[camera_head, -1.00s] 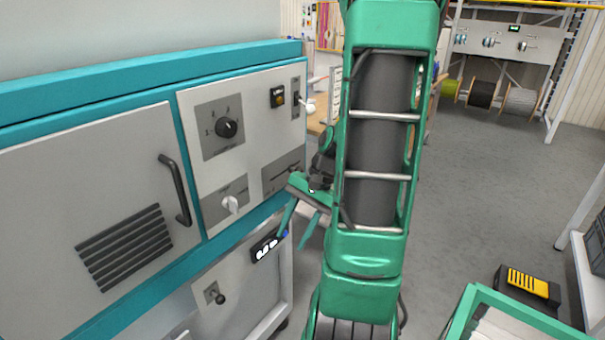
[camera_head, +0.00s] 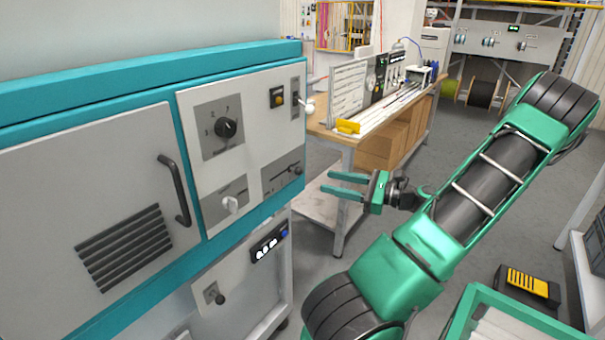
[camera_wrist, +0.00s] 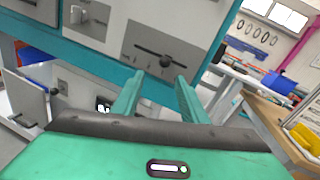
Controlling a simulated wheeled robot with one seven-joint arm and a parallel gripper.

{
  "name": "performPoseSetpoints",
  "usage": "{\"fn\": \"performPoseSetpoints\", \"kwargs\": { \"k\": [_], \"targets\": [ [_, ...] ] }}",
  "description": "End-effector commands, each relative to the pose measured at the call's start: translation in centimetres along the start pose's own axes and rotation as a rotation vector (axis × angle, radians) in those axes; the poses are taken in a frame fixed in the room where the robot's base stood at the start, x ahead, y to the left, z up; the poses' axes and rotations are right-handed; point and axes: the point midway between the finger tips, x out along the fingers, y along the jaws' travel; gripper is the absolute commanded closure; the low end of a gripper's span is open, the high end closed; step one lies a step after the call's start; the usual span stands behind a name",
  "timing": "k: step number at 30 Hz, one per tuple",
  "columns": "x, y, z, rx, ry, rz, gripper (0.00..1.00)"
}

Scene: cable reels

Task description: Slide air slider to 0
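A horizontal slider with a round dark knob (camera_head: 298,170) is on a grey plate at the lower right of the teal and white machine's panel. The knob stands toward the right part of its slot. In the wrist view the knob (camera_wrist: 165,62) shows just beyond and between the fingers. Its label and scale are too small to read. My gripper (camera_head: 327,181) is open and empty, to the right of the panel and apart from the knob, with its fingers pointing left toward it. In the wrist view the gripper (camera_wrist: 157,88) has a clear gap between its two fingers.
A door handle (camera_head: 176,190) juts out at left.

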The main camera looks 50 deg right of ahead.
Motion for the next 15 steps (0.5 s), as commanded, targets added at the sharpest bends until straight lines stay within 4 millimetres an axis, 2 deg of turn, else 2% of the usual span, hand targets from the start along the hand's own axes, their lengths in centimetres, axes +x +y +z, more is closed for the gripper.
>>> {"fn": "performPoseSetpoints", "kwargs": {
  "k": [2,5,8,15],
  "targets": [
    [-0.5,-0.5,0.3,0.011,-0.021,-0.025,0.60],
    [-0.3,-0.7,0.4,0.018,-0.030,-0.033,0.60],
    [0.8,-0.7,0.5,0.018,-0.030,-0.032,0.60],
    [5.1,-0.8,0.5,0.017,-0.028,-0.030,0.60]
  ]
}}
